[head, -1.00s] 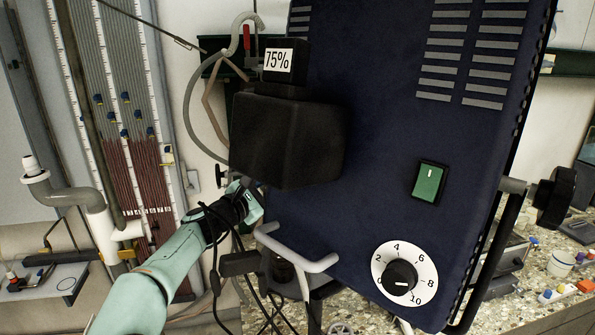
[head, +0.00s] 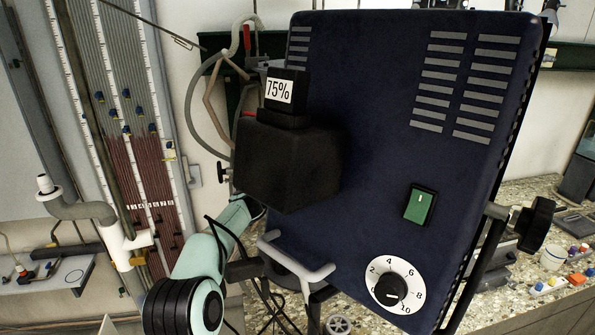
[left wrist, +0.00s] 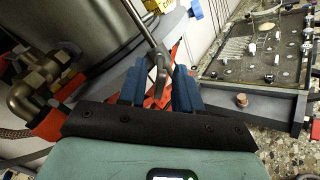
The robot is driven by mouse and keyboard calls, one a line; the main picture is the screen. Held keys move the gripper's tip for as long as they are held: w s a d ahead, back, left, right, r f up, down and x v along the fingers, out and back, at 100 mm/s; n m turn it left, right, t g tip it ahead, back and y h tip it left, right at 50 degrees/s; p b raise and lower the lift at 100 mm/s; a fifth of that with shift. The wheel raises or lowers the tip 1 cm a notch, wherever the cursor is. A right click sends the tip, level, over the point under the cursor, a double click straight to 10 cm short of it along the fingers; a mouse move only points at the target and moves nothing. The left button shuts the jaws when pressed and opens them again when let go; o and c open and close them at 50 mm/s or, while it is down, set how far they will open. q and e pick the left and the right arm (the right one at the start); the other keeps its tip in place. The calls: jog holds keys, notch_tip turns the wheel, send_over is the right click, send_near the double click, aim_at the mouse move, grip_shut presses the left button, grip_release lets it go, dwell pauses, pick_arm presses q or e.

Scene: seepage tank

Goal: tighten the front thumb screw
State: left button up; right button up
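My left arm comes up from the bottom of the head view, and its hand (head: 256,208) passes behind the black box on the blue housing, so its fingertips are hidden there. In the left wrist view my left gripper (left wrist: 160,82) has its two blue fingers apart. A grey metal piece on the end of a slanting rod (left wrist: 146,32) shows between them; I cannot tell whether it is the front thumb screw or whether the fingers touch it. A small dark T-shaped screw (head: 223,172) shows left of the black box in the head view. My right gripper is not in view.
The large blue housing (head: 380,130), with a dial (head: 391,287) and green switch (head: 420,205), blocks much of the head view. A black knob (head: 537,225) is at its right. The left wrist view shows a large metal vessel (left wrist: 70,30) and a dark tray (left wrist: 262,50) close by.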

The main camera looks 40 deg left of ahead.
pick_arm(q)
grip_shut()
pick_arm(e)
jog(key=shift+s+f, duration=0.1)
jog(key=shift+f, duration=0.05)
pick_arm(q)
jog(key=shift+f+m+b, duration=0.1)
jog(key=shift+m+b, duration=0.4)
jog(key=shift+m, duration=0.2)
jog(key=m+b, duration=0.2)
jog(key=m, duration=0.1)
jog(key=m+b, duration=0.1)
jog(key=m, duration=0.1)
jog(key=shift+m, duration=0.4)
jog(key=shift+m+b, duration=0.5)
jog(key=shift+m, duration=0.7)
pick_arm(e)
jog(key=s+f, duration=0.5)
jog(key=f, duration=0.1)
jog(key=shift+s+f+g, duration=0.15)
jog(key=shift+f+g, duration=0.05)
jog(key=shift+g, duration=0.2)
pick_arm(q)
jog(key=shift+o, duration=0.6)
grip_release()
